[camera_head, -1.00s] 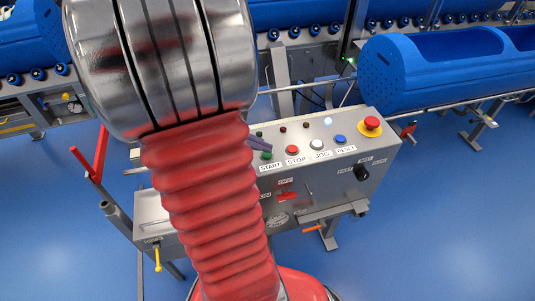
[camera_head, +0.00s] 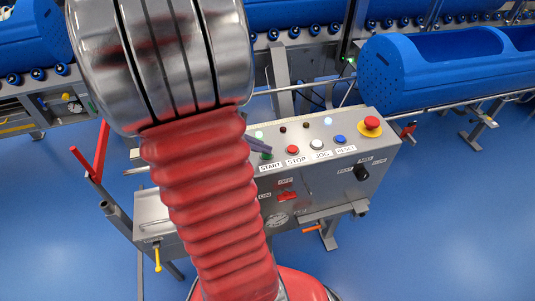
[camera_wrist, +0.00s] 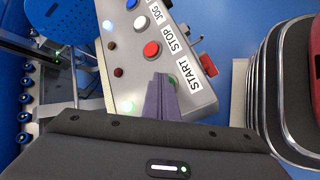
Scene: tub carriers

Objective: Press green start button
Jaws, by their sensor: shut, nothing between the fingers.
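The green start button (camera_head: 266,156) is at the left end of the button row on the grey control panel (camera_head: 330,172), above the START label (camera_head: 270,168). My gripper (camera_head: 262,148) is shut, with its purple fingers together and empty. The fingertips are at the start button and partly cover it in the head view. In the wrist view my gripper (camera_wrist: 161,80) lies beside the START label (camera_wrist: 189,84), and only an edge of the green button (camera_wrist: 172,80) shows. Whether the fingertips touch or press it cannot be told. A lamp (camera_head: 259,134) behind the button glows pale green.
The red stop button (camera_head: 292,149), white jog button (camera_head: 317,144) and blue reset button (camera_head: 339,139) run to the right. A red emergency stop (camera_head: 371,123) stands at the right end. Blue tubs (camera_head: 435,70) lie behind on a conveyor. The blue floor at right is clear.

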